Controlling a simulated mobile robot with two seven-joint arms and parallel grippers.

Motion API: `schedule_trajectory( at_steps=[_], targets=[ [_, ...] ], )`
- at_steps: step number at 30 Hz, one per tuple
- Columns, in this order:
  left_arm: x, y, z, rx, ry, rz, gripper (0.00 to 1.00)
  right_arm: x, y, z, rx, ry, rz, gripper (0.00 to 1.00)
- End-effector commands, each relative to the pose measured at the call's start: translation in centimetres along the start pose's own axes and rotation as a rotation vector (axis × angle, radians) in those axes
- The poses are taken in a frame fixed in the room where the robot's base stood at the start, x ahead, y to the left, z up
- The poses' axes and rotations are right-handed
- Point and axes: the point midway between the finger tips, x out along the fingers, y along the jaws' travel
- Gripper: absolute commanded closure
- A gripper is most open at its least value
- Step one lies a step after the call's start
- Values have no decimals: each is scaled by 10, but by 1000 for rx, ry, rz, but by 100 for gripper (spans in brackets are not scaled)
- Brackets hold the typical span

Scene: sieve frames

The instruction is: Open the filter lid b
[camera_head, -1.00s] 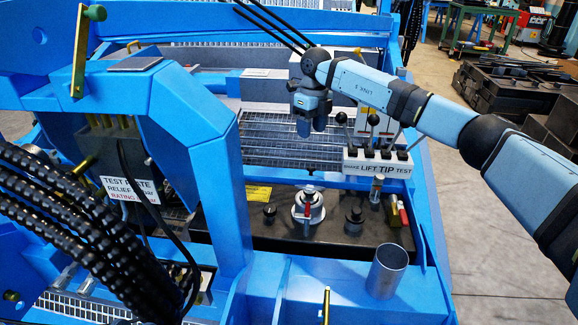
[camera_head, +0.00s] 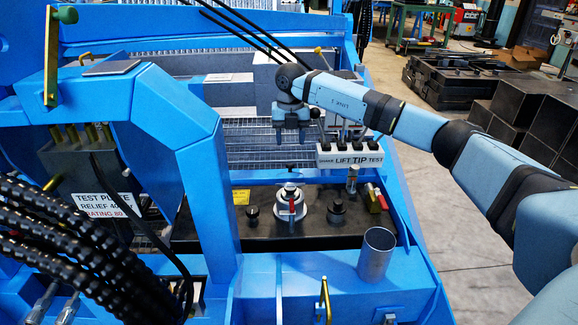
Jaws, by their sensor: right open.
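A round silver filter fitting (camera_head: 291,204) with a red lever and a dark top knob stands upright on the black tank top (camera_head: 220,232). It looks closed. A black cap (camera_head: 337,211) sits to its right and a smaller black cap (camera_head: 252,215) to its left. No letter shows on any of them, so I cannot tell which is lid b. My right gripper (camera_head: 291,138) hangs with its fingers pointing down, open and empty. In the picture it is above the silver fitting, apart from it. My left gripper is not in view.
A lever block (camera_head: 350,155) marked LIFT TIP TEST stands right of the gripper. An open metal cylinder (camera_head: 376,256) stands on the blue frame (camera_head: 280,285) in front. Black hoses (camera_head: 80,255) fill the lower left. A metal grating (camera_head: 255,150) lies behind the tank.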

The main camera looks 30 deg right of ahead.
Motion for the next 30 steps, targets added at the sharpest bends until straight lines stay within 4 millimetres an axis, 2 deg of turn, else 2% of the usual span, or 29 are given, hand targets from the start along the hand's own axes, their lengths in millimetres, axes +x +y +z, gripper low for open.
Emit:
schedule_trajectory(
  at_steps=[1,6,12,17,25,30],
  targets=[
    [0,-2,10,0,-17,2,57,17,0,0,0,3,-2,47],
    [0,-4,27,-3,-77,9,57,51,0,0,-1,3,-1,47],
    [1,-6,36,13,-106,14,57,75,1,0,-2,1,0,47],
    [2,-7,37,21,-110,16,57,83,0,0,-3,1,0,47],
    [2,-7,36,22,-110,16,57,83,0,0,-2,1,0,47],
    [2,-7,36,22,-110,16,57,83,0,0,-2,1,0,86]
  ],
)
